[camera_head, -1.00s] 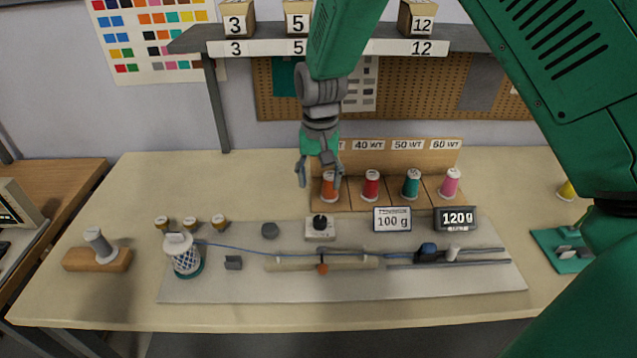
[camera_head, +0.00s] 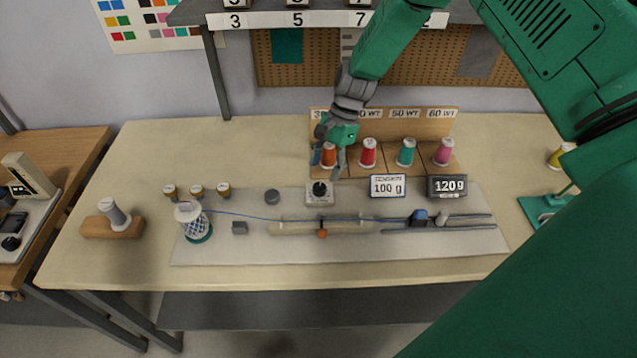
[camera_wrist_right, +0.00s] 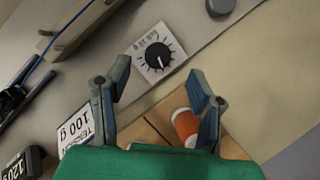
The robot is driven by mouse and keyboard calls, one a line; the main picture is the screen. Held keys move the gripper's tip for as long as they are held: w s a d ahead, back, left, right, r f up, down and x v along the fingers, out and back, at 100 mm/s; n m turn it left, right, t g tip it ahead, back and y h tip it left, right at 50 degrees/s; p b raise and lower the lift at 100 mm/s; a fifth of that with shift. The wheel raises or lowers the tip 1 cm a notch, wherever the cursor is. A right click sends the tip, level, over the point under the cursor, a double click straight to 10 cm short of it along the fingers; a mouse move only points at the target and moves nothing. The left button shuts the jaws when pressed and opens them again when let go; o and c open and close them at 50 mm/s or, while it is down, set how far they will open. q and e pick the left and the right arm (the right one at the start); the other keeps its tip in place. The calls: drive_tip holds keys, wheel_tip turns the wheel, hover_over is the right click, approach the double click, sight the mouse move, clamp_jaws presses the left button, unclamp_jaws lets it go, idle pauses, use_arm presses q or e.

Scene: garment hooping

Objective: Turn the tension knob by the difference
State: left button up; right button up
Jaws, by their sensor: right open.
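The tension knob (camera_head: 320,189) is a black dial on a small white plate with tick marks, on the grey mat. It also shows in the right wrist view (camera_wrist_right: 158,55), beyond my fingertips and not touched. My right gripper (camera_head: 328,165) is open and empty, above and just behind the knob. In the wrist view its two fingers (camera_wrist_right: 160,85) are spread apart. A white card (camera_head: 388,186) reads 100 g, and a dark display (camera_head: 447,186) beside it reads 120 g. My left gripper is not in view.
Thread spools stand behind the knob: orange (camera_head: 328,154), red (camera_head: 368,152), teal (camera_head: 405,152) and pink (camera_head: 443,152). A netted cone (camera_head: 192,221) feeds a blue thread along the mat (camera_head: 300,252). A grey disc (camera_head: 272,197) lies left of the knob. The table's left rear is clear.

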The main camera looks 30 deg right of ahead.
sight(319, 186)
drive_tip(key=x, duration=0.4)
drive_tip(key=shift+s+d+f, duration=0.1)
drive_tip(key=shift+f, duration=0.2)
drive_tip(key=shift+d+f, duration=0.1)
drive_tip(key=shift+f, duration=0.6)
drive_tip(key=shift+a+r, duration=0.1)
drive_tip(key=shift+a, duration=0.15)
drive_tip(key=shift+c, duration=1.2)
drive_tip(key=shift+a, duration=0.1)
drive_tip(key=c, duration=0.9)
